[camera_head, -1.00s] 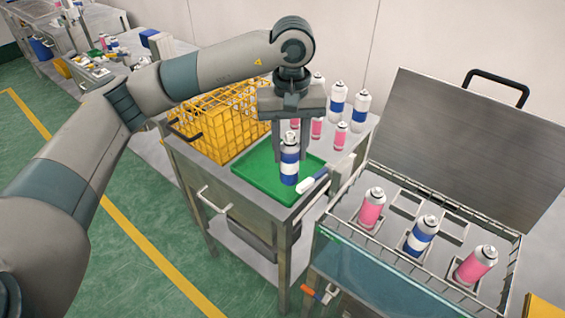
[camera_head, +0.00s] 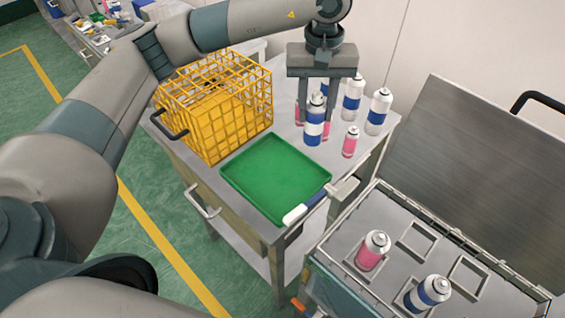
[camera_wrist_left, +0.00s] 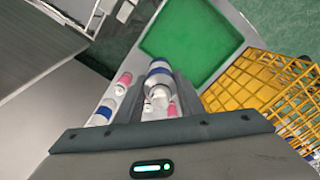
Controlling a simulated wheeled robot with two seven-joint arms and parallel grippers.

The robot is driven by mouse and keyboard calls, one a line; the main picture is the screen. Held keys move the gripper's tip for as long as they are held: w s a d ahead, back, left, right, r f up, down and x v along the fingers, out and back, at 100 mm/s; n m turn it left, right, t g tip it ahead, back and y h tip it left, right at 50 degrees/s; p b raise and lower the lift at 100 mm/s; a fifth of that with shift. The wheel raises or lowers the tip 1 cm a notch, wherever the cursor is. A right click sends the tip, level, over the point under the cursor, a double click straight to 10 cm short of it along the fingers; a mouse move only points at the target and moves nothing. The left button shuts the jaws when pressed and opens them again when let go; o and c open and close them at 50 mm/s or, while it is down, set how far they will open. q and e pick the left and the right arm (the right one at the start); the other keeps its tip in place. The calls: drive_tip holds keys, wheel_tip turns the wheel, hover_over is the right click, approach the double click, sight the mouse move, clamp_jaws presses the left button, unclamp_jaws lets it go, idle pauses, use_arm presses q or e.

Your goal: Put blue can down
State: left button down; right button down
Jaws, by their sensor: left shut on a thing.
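The blue can (camera_head: 314,131) is white with a blue band and upright. My left gripper (camera_head: 316,112) comes down from above and is shut on it, one finger on each side. The can is over the back part of the steel table, beyond the green tray (camera_head: 262,163). I cannot tell whether its base touches the table. In the left wrist view the can (camera_wrist_left: 158,70) shows between the fingers of the left gripper (camera_wrist_left: 158,98), with the green tray (camera_wrist_left: 190,40) past it. My right gripper is not in view.
Two blue-banded cans (camera_head: 352,98) (camera_head: 377,112) and a small pink can (camera_head: 350,142) stand right of the held can. More cans are partly hidden behind the gripper. A yellow wire basket (camera_head: 215,115) stands left. A blue-and-white object (camera_head: 306,206) lies at the tray's edge.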

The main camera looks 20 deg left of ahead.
use_arm(q)
drive_tip(key=shift+w, duration=0.45)
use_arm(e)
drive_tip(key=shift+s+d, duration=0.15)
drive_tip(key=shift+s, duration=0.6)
use_arm(q)
drive_tip(key=shift+s, duration=0.15)
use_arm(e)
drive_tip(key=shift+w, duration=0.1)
use_arm(q)
drive_tip(key=shift+a+f, duration=0.2)
drive_tip(key=shift+a, duration=0.1)
drive_tip(key=s+a+f, duration=0.6)
drive_tip(key=a, duration=0.3)
drive_tip(key=shift+a+f+p, duration=0.2)
drive_tip(key=shift+f+p, duration=0.1)
drive_tip(key=shift+p, duration=0.05)
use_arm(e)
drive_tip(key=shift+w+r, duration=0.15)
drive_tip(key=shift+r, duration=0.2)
use_arm(q)
drive_tip(key=shift+w, duration=0.1)
